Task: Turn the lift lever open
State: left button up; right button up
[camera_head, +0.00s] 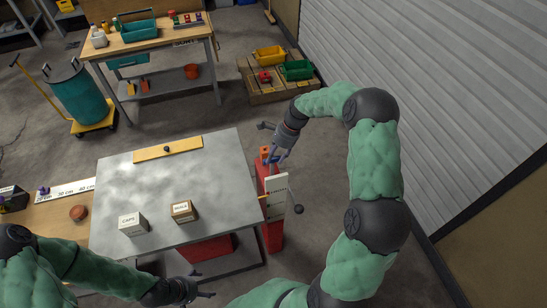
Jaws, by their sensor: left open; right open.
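A red post (271,233) stands at the right edge of the grey-topped lift table (160,225). It carries a white marked plate (277,185) and a small orange part near its top. A black ball knob (298,209), which looks like the lever's end, sticks out to the right of the plate; the lever's shaft is hard to make out. My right gripper (269,143) is open and empty above the post's top, beyond the knob in the picture. My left gripper (205,284) is open and empty near the table's front edge, left of the post.
On the table stand a white box marked CAPS (132,224), a brown box (183,211) and a yellow strip (168,149) with a black knob. A wooden bench (75,231) adjoins at left. Crates with bins (275,92) stand behind. Floor right of the post is clear.

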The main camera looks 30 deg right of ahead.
jog(key=shift+a+f, duration=0.25)
jog(key=shift+f, duration=0.4)
grip_shut()
